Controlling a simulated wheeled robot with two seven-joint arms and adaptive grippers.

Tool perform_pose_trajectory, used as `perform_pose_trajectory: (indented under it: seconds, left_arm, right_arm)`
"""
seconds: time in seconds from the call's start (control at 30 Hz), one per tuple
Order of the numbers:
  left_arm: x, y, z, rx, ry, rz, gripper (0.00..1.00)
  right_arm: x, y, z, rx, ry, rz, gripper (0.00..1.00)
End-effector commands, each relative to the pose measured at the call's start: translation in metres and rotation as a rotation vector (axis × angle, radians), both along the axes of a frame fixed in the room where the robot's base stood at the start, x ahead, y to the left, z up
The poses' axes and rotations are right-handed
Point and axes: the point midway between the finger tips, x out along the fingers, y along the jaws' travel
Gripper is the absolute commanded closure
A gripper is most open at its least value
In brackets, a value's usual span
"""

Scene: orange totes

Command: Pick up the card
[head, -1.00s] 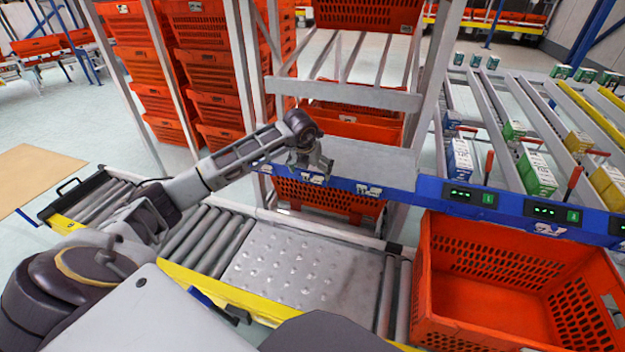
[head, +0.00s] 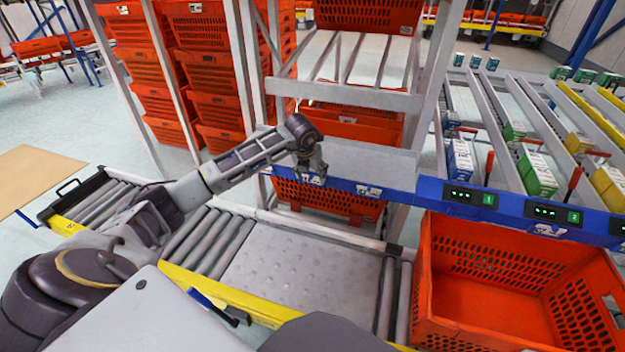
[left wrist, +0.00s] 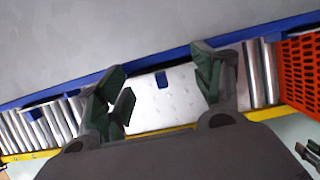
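My left gripper (head: 312,170) is just above the blue front rail (head: 400,196) of the shelf in the head view. In the left wrist view, its two green-padded fingers (left wrist: 162,88) are spread apart with nothing visibly held between them. A small white card-like label (head: 369,192) is on the blue rail, right of the gripper. Another pale label (head: 312,180) is at the gripper, partly hidden by it. A small dark blue tab (left wrist: 162,80) shows between the fingers in the wrist view. I cannot tell which is the card.
A roller conveyor with a metal plate (head: 300,275) lies below the rail. An empty orange tote (head: 480,300) stands at its right. Flow racks with boxes (head: 537,175) are at the right. Stacked orange totes (head: 215,75) stand behind the metal posts.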

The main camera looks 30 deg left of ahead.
Motion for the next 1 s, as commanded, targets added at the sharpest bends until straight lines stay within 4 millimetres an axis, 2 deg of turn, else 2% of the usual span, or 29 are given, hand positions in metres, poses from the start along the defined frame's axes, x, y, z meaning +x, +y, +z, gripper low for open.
perform_pose_trajectory:
  seconds: [0.07,0.47,0.8,1.0]
  left_arm:
    - [0.0,0.0,0.0,0.0,0.0,0.0,0.49]
    - [0.0,0.0,0.0,0.0,0.0,0.0,1.0]
    - [0.0,0.0,0.001,0.0,0.0,0.0,1.0]
    - [0.0,0.0,0.009,0.0,-0.002,0.0,1.0]
  right_arm:
    - [0.004,0.0,0.002,0.0,-0.006,0.0,0.6]
    - [0.004,0.0,0.002,0.001,-0.007,0.0,0.6]
    - [-0.006,0.0,-0.002,0.0,0.008,0.0,0.6]
    - [-0.005,0.0,-0.002,0.0,0.005,-0.001,0.6]
